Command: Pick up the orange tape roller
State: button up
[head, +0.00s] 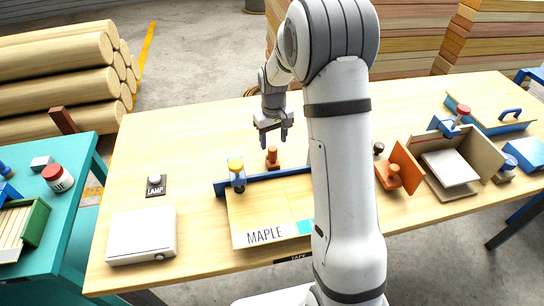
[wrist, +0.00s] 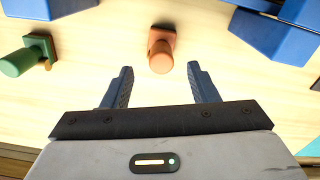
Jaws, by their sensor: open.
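A small orange piece with an upright round knob (head: 272,155), which looks like the orange tape roller, stands on the wooden table just behind the blue rail. In the wrist view an orange piece with a round handle (wrist: 161,52) stands ahead of the fingertips, roughly centred between them. My gripper (head: 272,138) points down above and behind it in the head view. It is open, and its two dark fingers (wrist: 160,88) show nothing between them. No contact with the roller shows.
A blue rail (head: 262,178) and the maple panel (head: 255,212) lie in front of it. A green handled piece (wrist: 28,55) stands left in the wrist view. Another orange piece (head: 394,172) stands right of my arm. A lamp switch (head: 155,186) and white box (head: 142,236) are at left.

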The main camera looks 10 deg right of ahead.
aim_at(273, 148)
jog(key=shift+a+f+p, duration=0.1)
jog(key=shift+f+p, duration=1)
jog(key=shift+f, duration=2.45)
jog(key=c, duration=1.1)
